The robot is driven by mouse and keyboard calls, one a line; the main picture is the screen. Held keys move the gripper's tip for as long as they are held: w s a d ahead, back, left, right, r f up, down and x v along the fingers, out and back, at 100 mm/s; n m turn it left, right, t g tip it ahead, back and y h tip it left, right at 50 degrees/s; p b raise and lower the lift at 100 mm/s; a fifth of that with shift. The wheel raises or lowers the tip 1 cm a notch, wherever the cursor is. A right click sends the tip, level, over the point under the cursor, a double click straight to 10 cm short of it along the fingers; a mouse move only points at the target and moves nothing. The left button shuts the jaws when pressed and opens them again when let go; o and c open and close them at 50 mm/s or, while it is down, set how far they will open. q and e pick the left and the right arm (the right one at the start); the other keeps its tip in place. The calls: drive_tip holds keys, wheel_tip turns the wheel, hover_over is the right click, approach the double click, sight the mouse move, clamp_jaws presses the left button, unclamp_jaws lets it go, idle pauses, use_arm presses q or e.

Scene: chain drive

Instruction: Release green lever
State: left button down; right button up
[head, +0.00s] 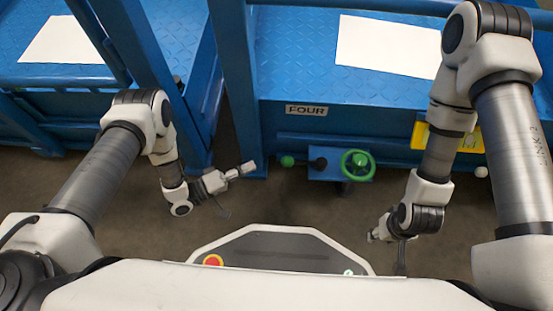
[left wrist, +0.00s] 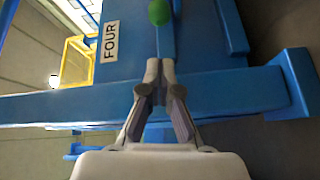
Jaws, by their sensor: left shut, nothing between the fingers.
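The green lever knob (head: 287,161) sticks out to the left of a small blue box (head: 325,168) at the front of the blue cart.
A plate marked FOUR (head: 306,110) is above the box. A yellow holder (head: 425,136) is on the right of the cart front. Dark floor (head: 290,205) is open below the box.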

sight(304, 163)
use_arm(q)
drive_tip(key=shift+f, duration=0.15)
use_arm(e)
drive_tip(key=shift+w+f, duration=0.15)
drive_tip(key=shift+f, duration=0.15)
use_arm(q)
drive_tip(key=b+x, duration=0.4)
drive_tip(key=x, duration=0.6)
use_arm(e)
drive_tip(key=shift+w+d+f, duration=0.1)
drive_tip(key=shift+f, duration=1.95)
use_arm(q)
drive_tip(key=shift+s+t, duration=0.2)
drive_tip(key=shift+t, duration=0.1)
use_arm(e)
drive_tip(key=shift+d, duration=0.1)
